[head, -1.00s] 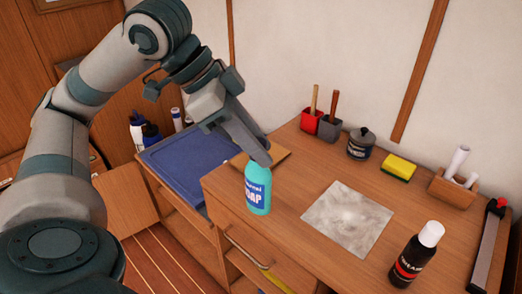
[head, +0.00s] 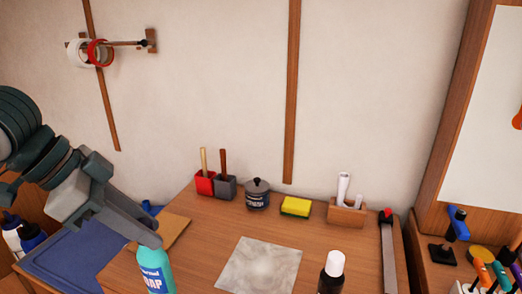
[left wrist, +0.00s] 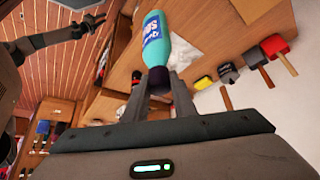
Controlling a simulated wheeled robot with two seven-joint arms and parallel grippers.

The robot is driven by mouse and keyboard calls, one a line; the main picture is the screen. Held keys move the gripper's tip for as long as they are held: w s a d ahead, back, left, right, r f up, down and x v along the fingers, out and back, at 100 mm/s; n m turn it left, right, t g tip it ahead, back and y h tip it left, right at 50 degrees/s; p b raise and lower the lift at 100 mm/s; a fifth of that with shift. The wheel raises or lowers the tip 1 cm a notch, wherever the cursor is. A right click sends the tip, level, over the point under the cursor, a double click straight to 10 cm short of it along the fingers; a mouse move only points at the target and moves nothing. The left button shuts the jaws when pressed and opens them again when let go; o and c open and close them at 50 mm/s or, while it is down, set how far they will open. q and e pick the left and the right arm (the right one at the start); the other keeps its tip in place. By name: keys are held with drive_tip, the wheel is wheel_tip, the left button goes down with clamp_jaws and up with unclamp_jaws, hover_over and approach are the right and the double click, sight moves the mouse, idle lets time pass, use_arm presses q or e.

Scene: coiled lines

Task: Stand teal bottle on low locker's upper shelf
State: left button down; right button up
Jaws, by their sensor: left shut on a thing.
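The teal bottle (head: 155,270) with a blue and white soap label is at the bottom edge of the head view, its base cut off. My left gripper (head: 150,240) is shut on its top end, and the bottle hangs upright below the fingers. The left wrist view also shows the bottle (left wrist: 157,42) between the fingertips (left wrist: 160,76); its cap end is dark. I cannot pick out the low locker's upper shelf for certain. A dark gripper, seemingly my right one (left wrist: 92,25), shows small in the left wrist view; its jaws are unclear.
A lower blue surface (head: 65,262) lies left.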

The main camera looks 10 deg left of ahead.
use_arm(q)
drive_tip(key=w+d+f+n+t+y, duration=0.1)
drive_tip(key=w+d+f+n, duration=0.2)
drive_tip(key=w, duration=0.3)
drive_tip(key=w+d+f+n+t+y, duration=0.1)
drive_tip(key=w+d+f+n+y, duration=0.1)
drive_tip(key=w+d+f, duration=0.3)
drive_tip(key=shift+w+f+n, duration=0.55)
drive_tip(key=shift+w+n, duration=0.25)
drive_tip(key=shift+w, duration=0.3)
